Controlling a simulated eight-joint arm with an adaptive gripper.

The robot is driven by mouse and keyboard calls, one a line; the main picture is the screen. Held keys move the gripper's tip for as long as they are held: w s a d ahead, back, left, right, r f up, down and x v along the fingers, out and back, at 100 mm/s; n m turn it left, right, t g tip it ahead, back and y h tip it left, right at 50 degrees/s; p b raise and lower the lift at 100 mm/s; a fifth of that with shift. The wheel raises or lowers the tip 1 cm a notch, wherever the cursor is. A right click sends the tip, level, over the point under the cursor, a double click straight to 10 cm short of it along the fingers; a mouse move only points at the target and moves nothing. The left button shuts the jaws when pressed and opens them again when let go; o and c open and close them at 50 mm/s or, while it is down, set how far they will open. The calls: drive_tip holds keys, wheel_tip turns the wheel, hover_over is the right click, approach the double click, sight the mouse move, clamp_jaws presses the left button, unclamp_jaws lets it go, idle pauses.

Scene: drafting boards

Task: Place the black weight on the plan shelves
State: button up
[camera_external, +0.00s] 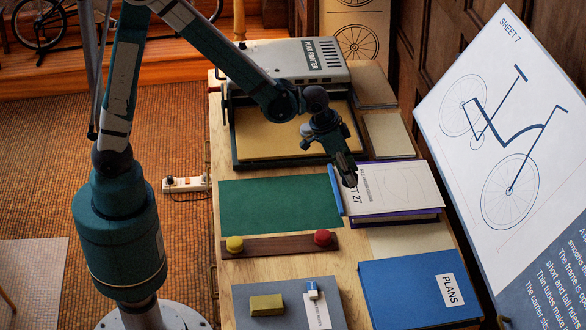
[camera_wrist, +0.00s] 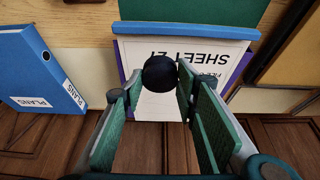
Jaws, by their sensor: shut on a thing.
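The black weight (camera_wrist: 160,74) is a round dark ball in the wrist view, between the fingertips of my gripper (camera_wrist: 158,82). My gripper is shut on it. In the external view my gripper (camera_external: 346,168) points down over the left part of the white sheet marked 27 (camera_external: 395,188), near a blue bar (camera_external: 336,190) along its left edge. The weight is small and dark there and hard to make out against the fingers. The exact gap between it and the sheet cannot be told. No thing labelled as plan shelves is readable.
A blue PLANS binder (camera_external: 415,287) lies at the front right. A green mat (camera_external: 280,205) and a wooden strip (camera_external: 275,246) with a yellow knob (camera_external: 235,244) and red knob (camera_external: 323,237) lie left. A plan printer (camera_external: 300,62) stands behind. A tilted drawing board (camera_external: 505,150) bounds the right.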

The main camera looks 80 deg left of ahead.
drive_tip(key=s+d+f, duration=0.1)
drive_tip(key=s+d, duration=0.3)
drive_tip(key=s, duration=0.5)
drive_tip(key=s+d+f+n+p, duration=0.1)
drive_tip(key=s+d, duration=0.4)
drive_tip(key=s, duration=0.5)
drive_tip(key=s+d+f+n+y, duration=0.1)
drive_tip(key=s+d, duration=0.4)
drive_tip(key=s, duration=0.4)
drive_tip(key=shift+s+f, duration=0.15)
drive_tip(key=shift+s, duration=0.1)
drive_tip(key=shift+f, duration=0.1)
drive_tip(key=shift+d+f+b, duration=0.1)
drive_tip(key=shift+f+b, duration=2.35)
drive_tip(key=shift+f, duration=0.8)
drive_tip(key=shift+f, duration=0.3)
drive_tip(key=o, duration=1.4)
drive_tip(key=shift+c, duration=0.2)
drive_tip(key=shift+s+r, duration=0.1)
drive_tip(key=shift+r, duration=0.1)
